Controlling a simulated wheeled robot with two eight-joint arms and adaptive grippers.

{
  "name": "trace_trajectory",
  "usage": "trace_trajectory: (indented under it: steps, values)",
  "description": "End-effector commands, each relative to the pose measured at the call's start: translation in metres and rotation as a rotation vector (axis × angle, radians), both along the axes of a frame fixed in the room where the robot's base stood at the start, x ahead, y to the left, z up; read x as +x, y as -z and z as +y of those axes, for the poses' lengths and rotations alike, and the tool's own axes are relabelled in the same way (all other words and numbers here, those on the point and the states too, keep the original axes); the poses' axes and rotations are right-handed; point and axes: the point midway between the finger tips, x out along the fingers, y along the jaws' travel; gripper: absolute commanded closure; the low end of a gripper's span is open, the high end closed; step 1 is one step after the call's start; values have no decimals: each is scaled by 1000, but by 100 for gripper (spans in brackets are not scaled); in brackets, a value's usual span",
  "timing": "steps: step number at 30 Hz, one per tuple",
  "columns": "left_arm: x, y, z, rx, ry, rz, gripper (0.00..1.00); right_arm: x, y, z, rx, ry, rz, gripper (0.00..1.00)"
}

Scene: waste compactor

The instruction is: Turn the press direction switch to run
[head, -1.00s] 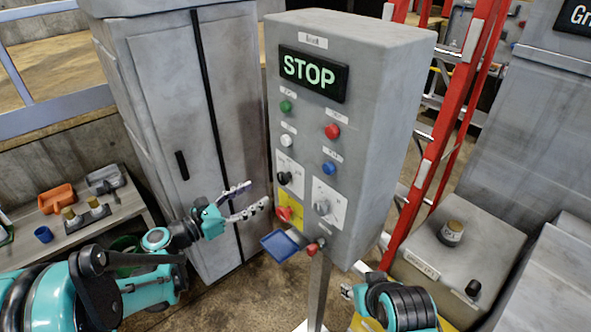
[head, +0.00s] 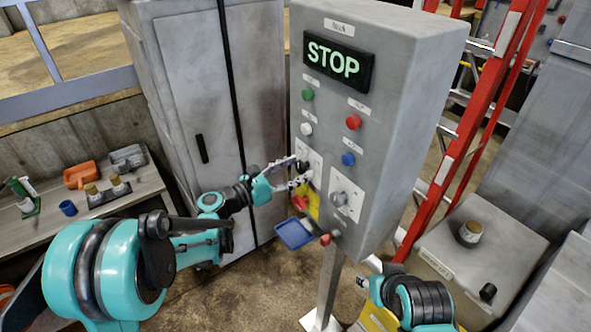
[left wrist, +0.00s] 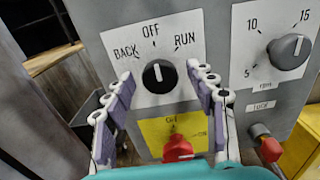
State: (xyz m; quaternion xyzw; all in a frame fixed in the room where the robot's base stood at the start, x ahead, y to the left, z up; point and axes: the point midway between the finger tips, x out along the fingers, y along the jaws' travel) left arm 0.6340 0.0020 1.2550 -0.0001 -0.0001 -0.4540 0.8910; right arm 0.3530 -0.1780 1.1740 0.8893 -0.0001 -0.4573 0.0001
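The press direction switch (left wrist: 159,76) is a black round knob on a white plate marked BACK, OFF and RUN. Its white mark points up, close to OFF. In the head view the switch (head: 302,166) is partly covered by my gripper. My left gripper (left wrist: 164,86) is open, with one purple-padded finger on each side of the knob; I cannot tell whether either touches it. The left gripper (head: 296,174) also shows in the head view in front of the control box (head: 415,120). My right gripper (head: 368,272) is low, right of the box post; its fingers are unclear.
A red rotary switch (left wrist: 178,148) on a yellow plate sits just below. A grey dial (left wrist: 289,52) is to the right. A STOP display (head: 338,59) is lit above the buttons. A blue tray (head: 295,234) juts out below, and a red ladder (head: 470,120) stands at the right.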

Motion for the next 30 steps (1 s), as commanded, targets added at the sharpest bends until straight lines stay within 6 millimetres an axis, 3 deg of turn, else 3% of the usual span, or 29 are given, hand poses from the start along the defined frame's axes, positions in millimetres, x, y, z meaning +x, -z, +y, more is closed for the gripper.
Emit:
trace_trajectory:
  steps: [1, 5, 6, 19, 30]
  values:
    - [0, 0, 0, 0, 0, 0, 54, 0, 0, 0, 0, 0, 0, 60]
    - [0, 0, 0, 0, 0, 0, 89, 0, 0, 0, 0, 0, 0, 60]
    - [0, 0, 0, 0, 0, 0, 93, 0, 0, 0, 0, 0, 0, 60]
    - [0, 1, 0, 41, 0, -56, 94, 0, 5, 0, 0, 0, 0, 60]
    - [0, 2, 0, 208, 0, -286, 94, 0, 19, 0, 0, 0, 0, 60]
